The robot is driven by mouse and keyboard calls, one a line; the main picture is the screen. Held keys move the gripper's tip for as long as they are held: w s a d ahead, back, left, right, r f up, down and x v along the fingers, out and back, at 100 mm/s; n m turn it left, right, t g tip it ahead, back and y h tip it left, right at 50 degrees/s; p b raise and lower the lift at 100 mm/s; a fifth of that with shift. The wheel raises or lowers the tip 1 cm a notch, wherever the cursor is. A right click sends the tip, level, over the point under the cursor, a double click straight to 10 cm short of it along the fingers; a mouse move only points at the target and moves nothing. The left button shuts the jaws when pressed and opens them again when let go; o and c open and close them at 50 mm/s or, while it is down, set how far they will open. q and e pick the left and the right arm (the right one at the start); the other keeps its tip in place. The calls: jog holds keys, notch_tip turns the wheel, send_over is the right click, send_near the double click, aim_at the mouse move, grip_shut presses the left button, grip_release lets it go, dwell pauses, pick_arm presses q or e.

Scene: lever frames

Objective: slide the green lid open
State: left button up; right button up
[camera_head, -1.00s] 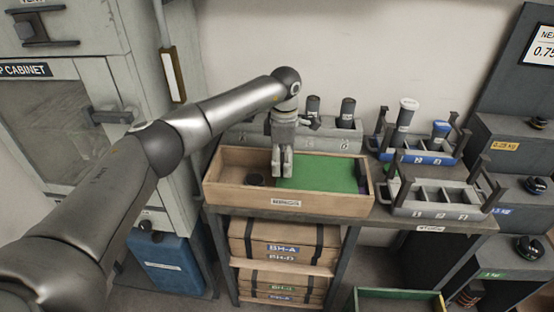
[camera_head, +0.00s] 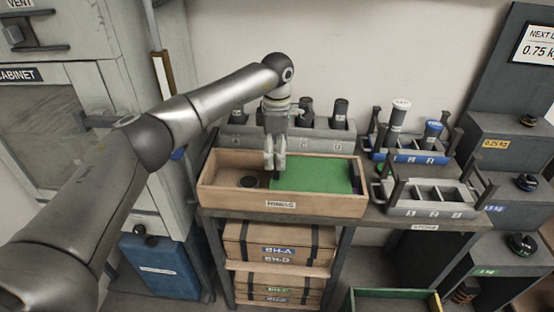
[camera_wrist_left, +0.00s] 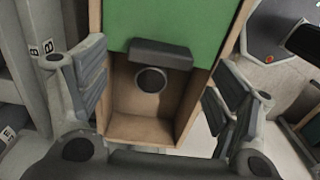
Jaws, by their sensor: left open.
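The green lid (camera_head: 312,175) lies in the wooden box (camera_head: 232,202) and covers its middle and right part. The left end of the box is uncovered, with a dark round thing (camera_head: 249,181) inside. My left gripper (camera_head: 274,163) points down over the lid's left edge. In the left wrist view the lid (camera_wrist_left: 172,22) has a dark bar-shaped handle (camera_wrist_left: 160,55) at its edge, beside the open part. The open fingers of my left gripper (camera_wrist_left: 158,66) are on either side of the handle, apart from it. The gripper hides this handle in the head view. My right gripper is not in view.
A grey rack (camera_head: 318,137) with dark cylinders stands behind the box. A blue rack (camera_head: 412,157) and a grey divided tray (camera_head: 430,203) stand to the right. A cabinet (camera_head: 85,110) is at the left. The wooden box walls stand up around the lid.

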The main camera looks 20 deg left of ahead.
pick_arm(q)
notch_tip(320, 180, up, 9)
jog(key=shift+f, duration=0.15)
jog(key=shift+d+f, duration=0.1)
dwell(0.3)
